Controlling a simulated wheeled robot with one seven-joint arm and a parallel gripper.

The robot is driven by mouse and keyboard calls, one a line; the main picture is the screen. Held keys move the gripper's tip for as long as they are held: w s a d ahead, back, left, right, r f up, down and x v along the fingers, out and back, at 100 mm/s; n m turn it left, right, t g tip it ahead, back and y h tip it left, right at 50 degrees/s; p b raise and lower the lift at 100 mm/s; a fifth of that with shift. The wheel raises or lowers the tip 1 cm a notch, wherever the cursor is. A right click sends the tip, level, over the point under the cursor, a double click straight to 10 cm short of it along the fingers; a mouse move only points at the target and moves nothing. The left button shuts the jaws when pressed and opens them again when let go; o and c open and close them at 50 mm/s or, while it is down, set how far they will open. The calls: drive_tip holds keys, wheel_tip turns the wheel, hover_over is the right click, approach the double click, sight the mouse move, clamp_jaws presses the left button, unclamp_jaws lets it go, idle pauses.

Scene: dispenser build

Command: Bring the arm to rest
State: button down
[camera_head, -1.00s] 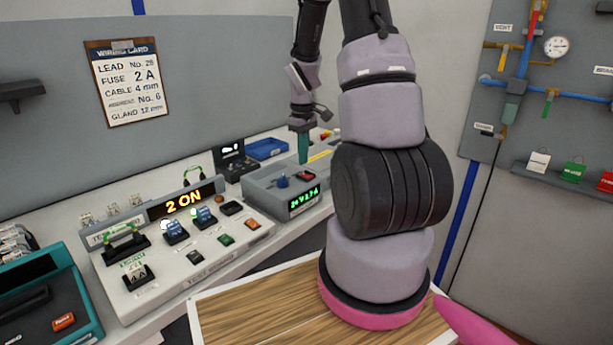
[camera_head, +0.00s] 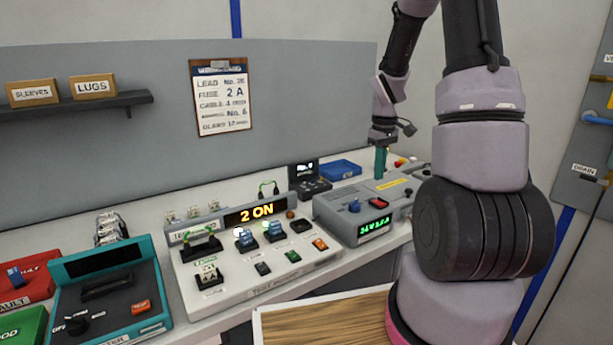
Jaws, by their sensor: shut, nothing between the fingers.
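My arm rises on the right side of the head view and bends over toward the bench. My gripper (camera_head: 381,163) points down, with its teal fingers shut and empty. It is above or just behind the grey power supply unit (camera_head: 341,222) with a green lit display; whether the fingertips touch anything I cannot tell.
The test panel (camera_head: 225,284) reads "2 ON" and has several small blocks on it. Left of it stand a teal unit (camera_head: 137,268) and red and green boxes. A blue tray (camera_head: 340,169) sits behind. A shelf (camera_head: 128,98) and a wiring card (camera_head: 222,95) are on the wall.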

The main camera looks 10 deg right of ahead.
drive_tip(key=s+a+r+m+t, duration=0.2)
drive_tip(key=s+a+r, duration=0.2)
drive_tip(key=s+r, duration=0.2)
drive_tip(key=s+a+r+m+t+y, duration=0.1)
drive_tip(key=s+a+r, duration=0.4)
drive_tip(key=r, duration=0.6)
drive_tip(key=s+a+r+m+t+y, duration=0.1)
drive_tip(key=s+a+r+m+t, duration=0.3)
drive_tip(key=s+r, duration=0.4)
drive_tip(key=shift+s+a+r+m, duration=0.2)
drive_tip(key=shift+s+m, duration=0.15)
drive_tip(key=shift+m, duration=0.25)
